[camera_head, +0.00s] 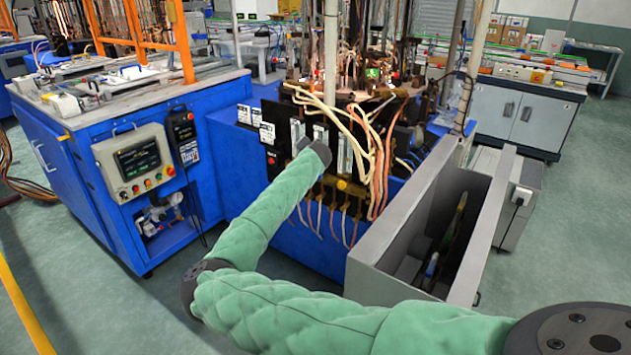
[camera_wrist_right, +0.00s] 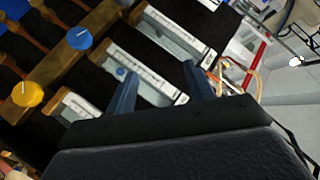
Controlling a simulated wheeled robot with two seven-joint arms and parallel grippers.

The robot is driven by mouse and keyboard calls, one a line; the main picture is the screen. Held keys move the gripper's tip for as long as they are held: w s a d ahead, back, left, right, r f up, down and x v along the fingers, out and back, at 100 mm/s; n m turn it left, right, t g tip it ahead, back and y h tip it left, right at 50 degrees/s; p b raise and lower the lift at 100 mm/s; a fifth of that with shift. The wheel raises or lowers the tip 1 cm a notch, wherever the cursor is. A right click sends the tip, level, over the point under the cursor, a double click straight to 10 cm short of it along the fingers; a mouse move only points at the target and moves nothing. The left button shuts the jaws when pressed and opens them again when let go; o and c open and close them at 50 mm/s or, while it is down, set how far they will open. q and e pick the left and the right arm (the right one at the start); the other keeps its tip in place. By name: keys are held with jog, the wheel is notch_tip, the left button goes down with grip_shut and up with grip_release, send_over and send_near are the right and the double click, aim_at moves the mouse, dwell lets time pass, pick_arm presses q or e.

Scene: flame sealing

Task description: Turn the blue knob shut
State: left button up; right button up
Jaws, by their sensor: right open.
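The blue knob (camera_wrist_right: 80,39) shows at the upper left of the right wrist view, on a brass-coloured bar, with a pale line on its face. My right gripper (camera_wrist_right: 160,70) is open, its two dark blue fingers apart in front of a flow meter (camera_wrist_right: 146,73). Nothing is held between them. The blue knob lies to the left of both fingers, clear of them. In the head view my right arm reaches the front of the blue machine (camera_head: 235,180), and I cannot make out the blue knob there. My left gripper is not in view.
A yellow knob (camera_wrist_right: 28,94) sits on the same bar, below and left of the blue one. Other flow meters stand beside the fingers. Hoses (camera_head: 375,150) hang at the panel's right. An open grey metal box (camera_head: 395,250) stands right of the machine.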

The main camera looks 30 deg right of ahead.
jog(key=w+a+f+g+h, duration=0.1)
jog(key=a+f+g+h, duration=0.15)
jog(key=f, duration=0.75)
jog(key=w+a+f+g+h, duration=0.1)
jog(key=a+f+h, duration=0.25)
jog(key=f, duration=0.65)
jog(key=s+d+r+g+h, duration=0.3)
jog(key=s+r+h, duration=0.1)
jog(key=r+h, duration=0.1)
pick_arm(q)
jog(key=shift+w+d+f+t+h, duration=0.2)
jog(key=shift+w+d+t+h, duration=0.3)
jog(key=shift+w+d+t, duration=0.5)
pick_arm(e)
jog(key=x, duration=0.7)
jog(key=shift+w+r+t, duration=0.25)
jog(key=shift+w+t, duration=0.1)
jog(key=shift+w, duration=0.15)
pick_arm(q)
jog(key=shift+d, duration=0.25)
pick_arm(e)
jog(key=shift+d, duration=0.1)
jog(key=shift+c, duration=0.4)
jog(key=c, duration=0.9)
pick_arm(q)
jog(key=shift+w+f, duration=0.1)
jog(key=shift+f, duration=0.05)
pick_arm(e)
jog(key=shift+o, duration=0.2)
